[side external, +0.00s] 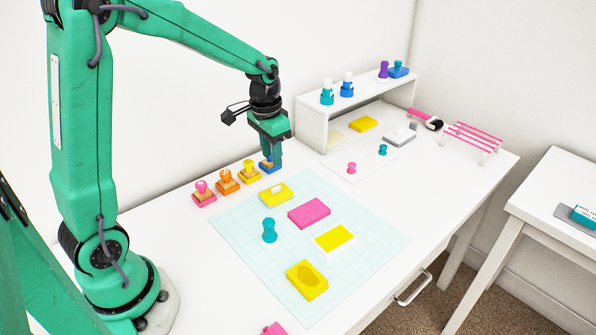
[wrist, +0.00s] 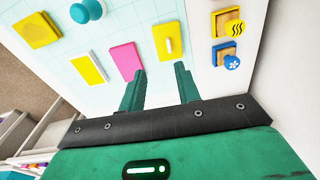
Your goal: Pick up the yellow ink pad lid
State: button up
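Several flat yellow pieces lie on the pale blue grid mat (side external: 232,233). One is a block with a dark oval mark (side external: 306,280), also in the wrist view (wrist: 37,30). One is a white-edged yellow pad (side external: 334,238), also in the wrist view (wrist: 88,68). One is a block with a white strip on top (side external: 270,198), also in the wrist view (wrist: 161,46). I cannot tell for certain which is the lid. My gripper (side external: 274,160) points down beyond the mat's back edge. In the wrist view its fingers (wrist: 159,68) are apart and empty, close to the white-strip block.
A pink block (side external: 309,213) and a teal stamp (side external: 269,232) stand on the mat. Stamps on small blocks line its back edge, including a blue one (side external: 265,164) by my gripper. A white shelf (side external: 312,130) stands behind, with another yellow block (side external: 363,124) under it.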

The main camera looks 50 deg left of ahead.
send_over(276, 187)
jog(key=shift+g, duration=0.4)
notch_tip(276, 187, down, 4)
jog(key=shift+f, duration=0.15)
jog(key=shift+f, duration=1.3)
jog(key=shift+s+f, duration=0.15)
jog(key=shift+f, duration=2.45)
grip_shut()
